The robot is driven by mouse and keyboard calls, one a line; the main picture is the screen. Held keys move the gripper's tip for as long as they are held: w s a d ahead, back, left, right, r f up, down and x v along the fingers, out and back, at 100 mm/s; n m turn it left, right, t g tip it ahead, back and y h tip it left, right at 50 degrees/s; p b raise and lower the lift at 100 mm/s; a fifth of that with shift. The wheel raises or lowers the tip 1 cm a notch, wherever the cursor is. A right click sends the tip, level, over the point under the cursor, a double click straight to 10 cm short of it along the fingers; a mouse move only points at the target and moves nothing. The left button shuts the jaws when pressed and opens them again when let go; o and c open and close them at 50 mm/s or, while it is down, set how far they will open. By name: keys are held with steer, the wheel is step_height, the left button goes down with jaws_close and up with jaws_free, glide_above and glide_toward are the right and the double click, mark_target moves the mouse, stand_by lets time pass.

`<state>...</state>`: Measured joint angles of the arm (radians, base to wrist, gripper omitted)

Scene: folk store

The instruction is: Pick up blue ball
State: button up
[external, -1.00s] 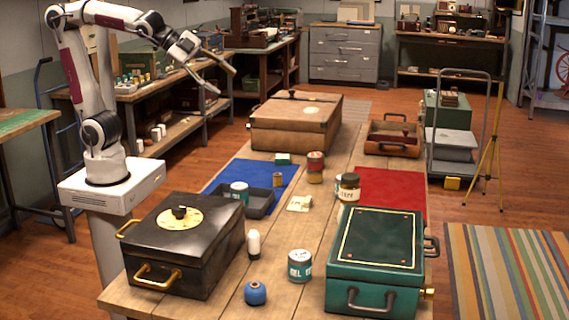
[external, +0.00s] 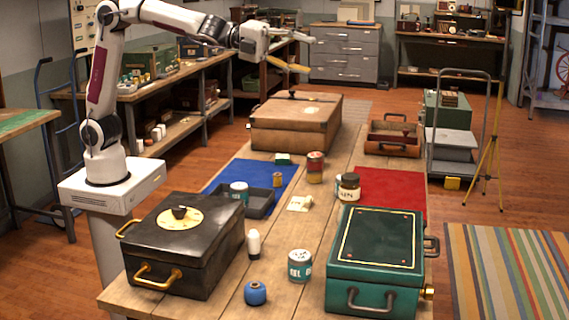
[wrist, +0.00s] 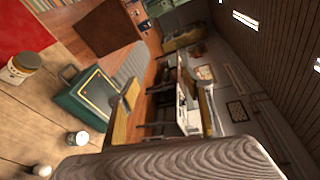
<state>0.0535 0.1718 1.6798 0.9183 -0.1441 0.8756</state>
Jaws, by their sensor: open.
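The blue ball (external: 255,292) is small and round with a dark spot on top. It sits on the near end of the wooden table in the external view, between the black case and the green case. I cannot make it out in the wrist view. My gripper (external: 308,53) is high above the far part of the scene, far from the ball and pointing right. Its two fingers are spread apart with nothing between them.
A black case (external: 180,245), a white bottle (external: 254,243), a teal-labelled can (external: 299,265) and a green case (external: 375,258) stand around the ball. Farther back are a brown case (external: 295,123), a jar (external: 349,187) and a red-brown can (external: 315,167). Bare table lies around the ball.

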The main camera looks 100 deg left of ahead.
steer(key=w+d+f+m+g+h, duration=0.1)
steer(key=w+d+f+m+h, duration=0.35)
steer(key=w+d+m, duration=0.45)
steer(key=d+f+m+g+h, duration=0.5)
steer(key=d+f+m, duration=0.4)
steer(key=d+m, duration=0.1)
steer(key=m+g, duration=1.2)
steer(key=m, duration=0.3)
glide_toward(255, 293)
steer(key=shift+s+r, duration=0.1)
steer(key=shift+s, duration=1)
steer(key=shift+x, duration=1.2)
